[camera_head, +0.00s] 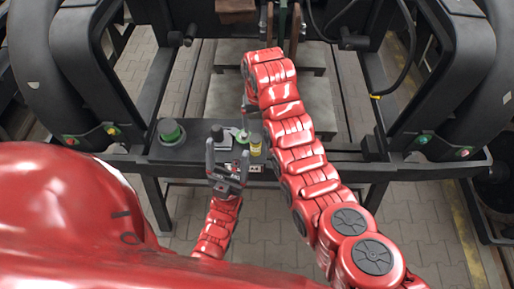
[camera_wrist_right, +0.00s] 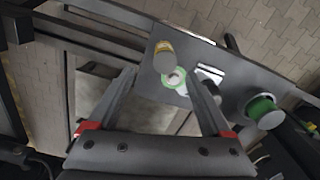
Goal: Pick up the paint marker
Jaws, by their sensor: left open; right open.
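No pen-shaped paint marker can be made out for sure. A small yellow cylinder with a grey top (camera_head: 256,146) stands upright on the dark shelf; it also shows in the right wrist view (camera_wrist_right: 164,55). Beside it is a green ring-like item with a pale centre (camera_head: 242,136), seen between my right fingertips in the wrist view (camera_wrist_right: 174,79). My right gripper (camera_head: 250,108) is open and empty, pointing down above these items. My left gripper (camera_head: 228,152) is open and empty, at the shelf's front edge, left of the yellow cylinder, partly covering the shelf.
A black and white box (camera_wrist_right: 209,74) and a green and grey round item (camera_head: 171,132) also stand on the dark shelf (camera_head: 196,131). Black bogie frames (camera_head: 87,60) rise on both sides. A hanging cable (camera_head: 409,50) is at the right. Paved floor lies below.

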